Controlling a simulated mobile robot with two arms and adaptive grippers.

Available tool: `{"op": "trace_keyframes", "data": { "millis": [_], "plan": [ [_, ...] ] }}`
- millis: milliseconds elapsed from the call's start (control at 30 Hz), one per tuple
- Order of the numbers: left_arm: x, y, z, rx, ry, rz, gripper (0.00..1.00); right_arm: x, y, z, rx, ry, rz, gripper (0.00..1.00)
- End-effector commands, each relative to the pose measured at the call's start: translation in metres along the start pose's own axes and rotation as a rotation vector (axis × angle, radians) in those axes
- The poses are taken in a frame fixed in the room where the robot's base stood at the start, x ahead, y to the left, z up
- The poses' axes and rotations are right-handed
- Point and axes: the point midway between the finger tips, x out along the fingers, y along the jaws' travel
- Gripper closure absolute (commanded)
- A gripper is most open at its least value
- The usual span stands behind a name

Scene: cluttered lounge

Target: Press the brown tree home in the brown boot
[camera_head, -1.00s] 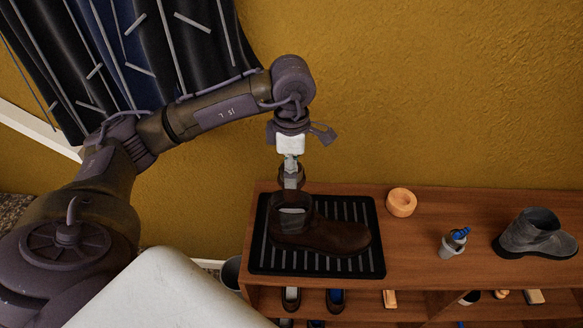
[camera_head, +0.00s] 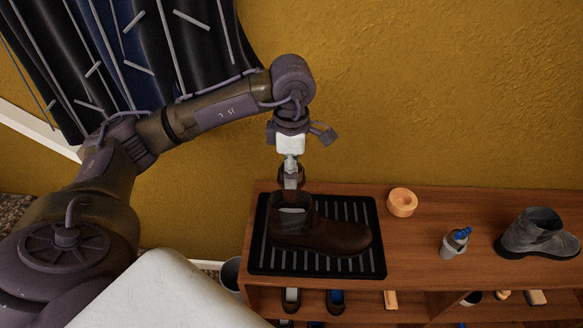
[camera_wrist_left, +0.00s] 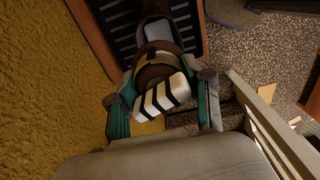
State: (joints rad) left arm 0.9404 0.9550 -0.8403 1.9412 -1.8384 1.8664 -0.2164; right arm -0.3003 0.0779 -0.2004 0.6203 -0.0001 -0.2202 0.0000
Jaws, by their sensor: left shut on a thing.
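The brown boot (camera_head: 325,236) stands upright on a black ribbed tray (camera_head: 376,262), toe to the right, with a pale patch showing in its opening. My left gripper (camera_head: 291,165) points down over the rear of the boot's shaft. It is shut on the brown tree (camera_head: 291,180), whose rounded brown part sits at the top of the shaft. In the left wrist view the tree (camera_wrist_left: 158,72) is a brown round body, with a white black-striped block between my fingers (camera_wrist_left: 163,100). How deep the tree sits in the boot is hidden. My right gripper is not in view.
The tray lies on a wooden shelf unit (camera_head: 420,255) against a yellow wall. To the right stand an orange ring (camera_head: 401,202), a grey cup with a blue item (camera_head: 454,243) and a grey boot (camera_head: 537,234). Shoes fill the lower shelf. A dark curtain hangs at left.

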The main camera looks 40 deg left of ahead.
Motion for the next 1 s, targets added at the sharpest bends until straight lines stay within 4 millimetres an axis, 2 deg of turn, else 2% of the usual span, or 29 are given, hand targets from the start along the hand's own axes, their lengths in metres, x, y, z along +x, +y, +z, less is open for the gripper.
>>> {"op": "trace_keyframes", "data": {
  "millis": [1000],
  "plan": [
    [0.027, 0.000, 0.000, 0.000, -0.001, 0.001, 0.96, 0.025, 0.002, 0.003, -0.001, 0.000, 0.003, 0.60]
  ]
}}
